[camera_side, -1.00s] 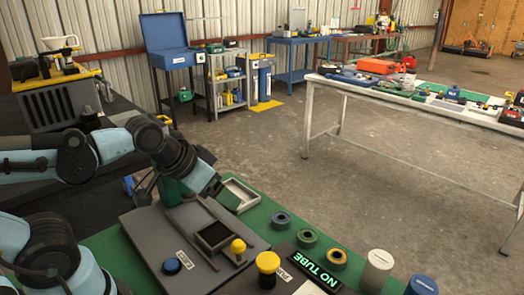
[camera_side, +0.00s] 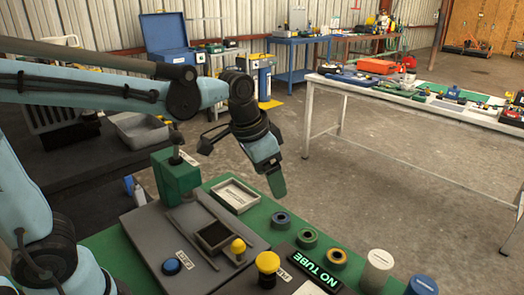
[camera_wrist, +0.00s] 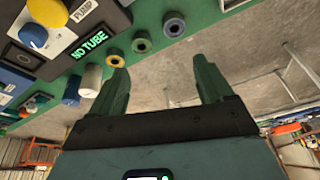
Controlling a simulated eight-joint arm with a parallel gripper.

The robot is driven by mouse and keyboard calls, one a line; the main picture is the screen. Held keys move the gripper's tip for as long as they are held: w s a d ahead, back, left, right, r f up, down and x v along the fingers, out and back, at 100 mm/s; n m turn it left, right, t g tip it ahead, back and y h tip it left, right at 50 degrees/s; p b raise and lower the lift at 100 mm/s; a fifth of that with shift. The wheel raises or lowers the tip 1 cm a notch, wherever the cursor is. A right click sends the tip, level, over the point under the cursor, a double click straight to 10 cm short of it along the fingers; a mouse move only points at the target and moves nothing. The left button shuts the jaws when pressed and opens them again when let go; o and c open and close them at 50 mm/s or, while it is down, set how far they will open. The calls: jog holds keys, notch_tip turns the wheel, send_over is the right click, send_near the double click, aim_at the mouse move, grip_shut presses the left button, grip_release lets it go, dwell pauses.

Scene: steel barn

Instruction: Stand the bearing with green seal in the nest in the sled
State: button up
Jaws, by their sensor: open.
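The bearing with green seal (camera_side: 307,237) lies flat on the green mat, between a blue-sealed ring (camera_side: 281,220) and a yellow-sealed ring (camera_side: 336,258). In the wrist view, the green one (camera_wrist: 142,41) shows above my fingers. The sled (camera_side: 194,242) appears to be the part with a dark square recess (camera_side: 215,235) on the grey plate; the recess, which seems to be the nest, looks empty. My gripper (camera_side: 276,184) hangs in the air behind the row of rings, fingers down. In the wrist view its green fingers (camera_wrist: 160,72) are apart with nothing between them.
Near the sled stand a yellow knob (camera_side: 238,247), a larger yellow button (camera_side: 267,264) and a green block (camera_side: 176,178). A shallow tray (camera_side: 234,195) lies behind. A "NO TUBE" display (camera_side: 314,271), a white cylinder (camera_side: 377,268) and a blue one (camera_side: 422,286) stand in front.

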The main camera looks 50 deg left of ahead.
jog(key=w+d+f+m+g, duration=0.3)
jog(key=w+d, duration=0.3)
send_over(308, 234)
jog(key=f, duration=0.7)
jog(key=shift+s+a+f, duration=0.1)
jog(key=shift+s+a, duration=0.05)
jog(key=shift+a, duration=0.15)
jog(key=shift+d+f, duration=0.15)
jog(key=shift+f, duration=1.2)
jog(key=shift+d+f, duration=0.1)
jog(key=shift+f, duration=1.25)
jog(key=c, duration=1.3)
jog(key=shift+r, duration=0.15)
